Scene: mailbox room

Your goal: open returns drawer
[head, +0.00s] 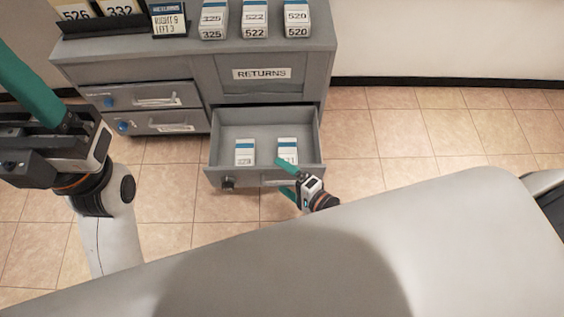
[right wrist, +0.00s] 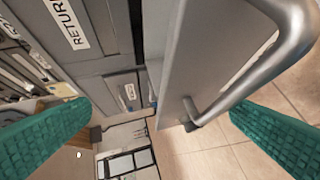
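The returns drawer (head: 264,122) is a grey drawer below the panel with the RETURNS label (head: 262,73). It stands pulled out, its inside showing. Two white and blue boxes stand in it, one at the left (head: 244,152) and one at the right (head: 288,150). My right gripper (head: 281,175) is at the drawer front, its teal fingers apart, one above the front's rim and one lower. In the right wrist view the metal handle (right wrist: 262,75) lies between the open fingers, nearer the right one; contact is unclear. My left gripper (head: 30,90) is at the left, fingertips outside the picture.
Two shut drawers, an upper (head: 145,97) and a lower (head: 165,122), are left of the returns drawer. Several labelled boxes, one marked 522 (head: 255,20), stand on the cabinet top. Tiled floor (head: 400,125) is clear to the right.

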